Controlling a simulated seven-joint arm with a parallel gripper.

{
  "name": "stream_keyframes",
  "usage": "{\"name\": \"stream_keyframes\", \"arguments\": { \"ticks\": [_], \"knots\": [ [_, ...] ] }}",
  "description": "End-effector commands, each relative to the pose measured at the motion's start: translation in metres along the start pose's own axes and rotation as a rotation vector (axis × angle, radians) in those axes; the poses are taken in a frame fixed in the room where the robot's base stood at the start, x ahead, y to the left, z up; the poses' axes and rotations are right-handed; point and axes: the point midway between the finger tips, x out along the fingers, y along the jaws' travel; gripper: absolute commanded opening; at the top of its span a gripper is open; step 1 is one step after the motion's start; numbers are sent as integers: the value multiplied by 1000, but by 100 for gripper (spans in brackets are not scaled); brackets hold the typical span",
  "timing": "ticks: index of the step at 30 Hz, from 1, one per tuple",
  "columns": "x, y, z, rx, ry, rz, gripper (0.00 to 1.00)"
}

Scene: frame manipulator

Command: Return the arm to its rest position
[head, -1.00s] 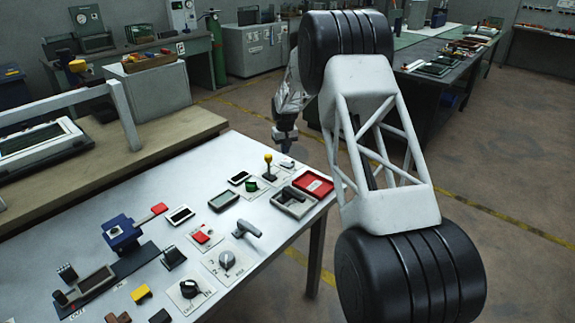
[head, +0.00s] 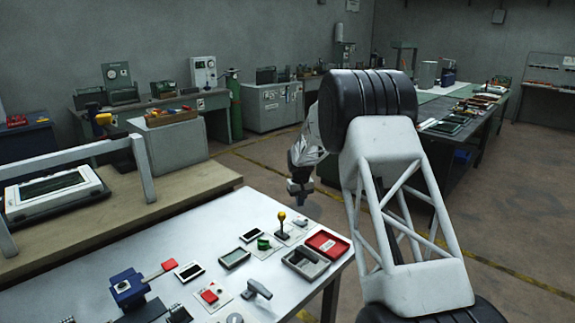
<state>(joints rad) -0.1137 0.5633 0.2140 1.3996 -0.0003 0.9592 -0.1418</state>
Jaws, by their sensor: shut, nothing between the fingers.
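My arm reaches away from the camera, its pale lattice link rising at the right and folding over at a black joint. My gripper (head: 301,203) hangs from the far end, pointing down, small and dark in the head view. It appears near the far right corner of the white worktable (head: 205,227), with no object seen in it. Its fingers are too small to make out clearly. The grey tray (head: 305,263) and red tray (head: 327,244) lie on the table below it in the picture.
A yellow-topped lever (head: 282,222), a green part (head: 263,244) and a blue device with a red handle (head: 128,288) are on the table. A framed wooden bench (head: 190,186) stands at left. Open floor (head: 520,220) lies to the right.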

Motion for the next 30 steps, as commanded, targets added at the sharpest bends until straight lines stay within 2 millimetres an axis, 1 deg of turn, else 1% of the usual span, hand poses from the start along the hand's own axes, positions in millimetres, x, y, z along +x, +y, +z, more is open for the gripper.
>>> {"name": "stream_keyframes", "arguments": {
  "ticks": [1,5,11,15,21,26,30],
  "knots": [
    [-9,1,6,3,4,1,0],
    [-33,2,24,12,12,2,0],
    [-73,4,61,30,26,5,0],
    [-100,5,90,43,36,7,0],
    [-135,5,132,61,51,9,0],
    [-161,4,168,75,63,11,0],
    [-181,3,200,88,73,13,0]
  ]
}}
